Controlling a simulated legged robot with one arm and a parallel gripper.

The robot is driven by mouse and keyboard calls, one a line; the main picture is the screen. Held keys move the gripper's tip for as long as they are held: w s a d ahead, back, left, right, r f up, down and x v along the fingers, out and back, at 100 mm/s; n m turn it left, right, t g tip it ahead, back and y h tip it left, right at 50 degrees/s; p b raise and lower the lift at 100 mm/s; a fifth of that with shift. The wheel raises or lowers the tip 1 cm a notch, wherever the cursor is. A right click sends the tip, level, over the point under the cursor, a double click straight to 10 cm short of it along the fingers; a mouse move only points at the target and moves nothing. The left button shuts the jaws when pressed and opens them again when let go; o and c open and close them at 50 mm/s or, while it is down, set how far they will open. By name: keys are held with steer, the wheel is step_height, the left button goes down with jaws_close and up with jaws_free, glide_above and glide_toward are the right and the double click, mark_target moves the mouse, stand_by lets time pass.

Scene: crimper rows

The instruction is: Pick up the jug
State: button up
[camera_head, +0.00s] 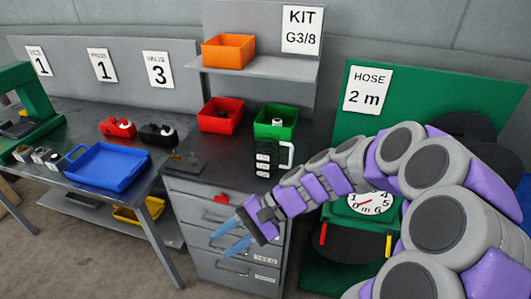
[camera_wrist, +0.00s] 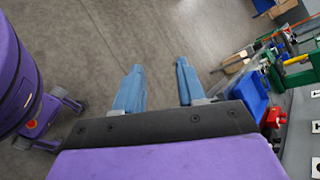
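The jug (camera_head: 265,159) appears to be the dark upright vessel with white number labels on its side and a pale handle on its right. It stands on the dark worktop near the front right corner, in front of the green bin. My gripper (camera_head: 217,242) is in front of the drawer cabinet, lower than the jug and to its left, clear of it. In the wrist view my gripper (camera_wrist: 160,66) has its two blue fingers apart with nothing between them. The jug is not visible in the wrist view.
A green bin (camera_head: 276,130) and a red bin (camera_head: 221,125) stand behind the jug. An orange bin (camera_head: 228,51) sits on the shelf above. A blue tray (camera_head: 107,180) lies on the left bench. The drawer cabinet (camera_head: 228,238) is below. The wrist view shows mostly open floor.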

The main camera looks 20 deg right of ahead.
steer(key=w+d+m+t+y+p, duration=0.2)
steer(key=w+d+m+t+y, duration=0.1)
steer(key=w+d+m+t, duration=0.5)
steer(key=m+t+h+p, duration=0.4)
steer(key=m+t+h, duration=0.5)
steer(key=m, duration=0.6)
glide_toward(291, 162)
steer(key=b+x, duration=0.2)
steer(key=x, duration=0.2)
steer(key=shift+w+a+f, duration=0.15)
steer(key=shift+w, duration=0.75)
steer(key=b+x, duration=0.1)
steer(key=x, duration=0.4)
steer(key=shift+a, duration=0.15)
steer(key=shift+d, duration=0.2)
steer(key=shift+c, duration=0.2)
